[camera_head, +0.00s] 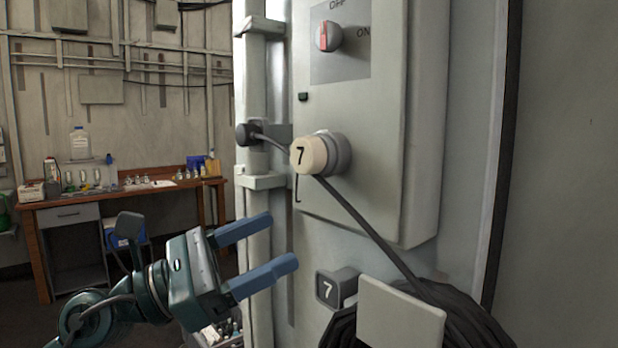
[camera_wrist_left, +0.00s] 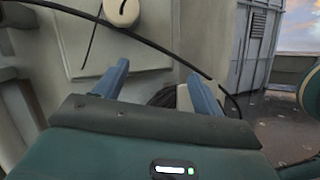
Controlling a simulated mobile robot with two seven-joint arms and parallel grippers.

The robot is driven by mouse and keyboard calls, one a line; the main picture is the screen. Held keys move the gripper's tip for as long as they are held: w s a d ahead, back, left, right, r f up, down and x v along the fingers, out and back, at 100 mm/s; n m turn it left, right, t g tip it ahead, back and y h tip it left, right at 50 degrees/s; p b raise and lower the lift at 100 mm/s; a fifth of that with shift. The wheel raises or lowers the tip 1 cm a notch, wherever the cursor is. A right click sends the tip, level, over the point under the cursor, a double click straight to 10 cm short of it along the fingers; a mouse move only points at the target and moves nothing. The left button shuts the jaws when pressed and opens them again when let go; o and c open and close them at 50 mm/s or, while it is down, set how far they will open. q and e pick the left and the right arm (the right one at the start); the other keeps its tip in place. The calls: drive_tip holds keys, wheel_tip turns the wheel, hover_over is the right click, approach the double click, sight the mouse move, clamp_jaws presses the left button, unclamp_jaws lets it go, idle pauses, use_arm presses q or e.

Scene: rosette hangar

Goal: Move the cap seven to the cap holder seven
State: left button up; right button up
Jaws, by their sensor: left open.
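The cream cap seven (camera_head: 308,154), marked 7, sits on a grey round fitting on the front of the grey cabinet. A dark cable runs across by it. It also shows at the top of the left wrist view (camera_wrist_left: 121,11). The cap holder seven (camera_head: 337,288), a dark grey block marked 7, is on the wall below the cabinet. My left gripper (camera_head: 284,240) is open and empty, with blue fingers, below and left of the cap and apart from it. In the left wrist view its fingers (camera_wrist_left: 157,82) point toward the wall. My right gripper is not in view.
A switch with a red mark (camera_head: 328,36) is above the cap. A coiled black cable (camera_head: 470,318) hangs behind a pale plate (camera_head: 400,315), right of the holder. A grey vertical post (camera_head: 262,90) stands left of the cabinet. A wooden desk (camera_head: 130,195) with bottles stands far left.

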use_arm(q)
wheel_tip(320, 180, up, 4)
drive_tip(key=m+y, duration=0.3)
drive_tip(key=m, duration=0.4)
drive_tip(key=m+t+y+b, duration=0.2)
drive_tip(key=m+t+y, duration=0.1)
drive_tip(key=m+t, duration=0.15)
approach(300, 156)
drive_tip(key=shift+d+r+n, duration=0.15)
drive_tip(key=shift+n, duration=0.2)
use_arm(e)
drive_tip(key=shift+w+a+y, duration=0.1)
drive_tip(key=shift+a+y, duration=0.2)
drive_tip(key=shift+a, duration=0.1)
use_arm(q)
drive_tip(key=shift+p, duration=0.3)
drive_tip(key=p+x, duration=0.2)
drive_tip(key=x, duration=0.5)
drive_tip(key=shift+d, duration=0.1)
drive_tip(key=shift+w+d, duration=0.45)
drive_tip(key=shift+d, duration=0.05)
drive_tip(key=shift+w+d, duration=0.15)
drive_tip(key=shift+d, duration=0.05)
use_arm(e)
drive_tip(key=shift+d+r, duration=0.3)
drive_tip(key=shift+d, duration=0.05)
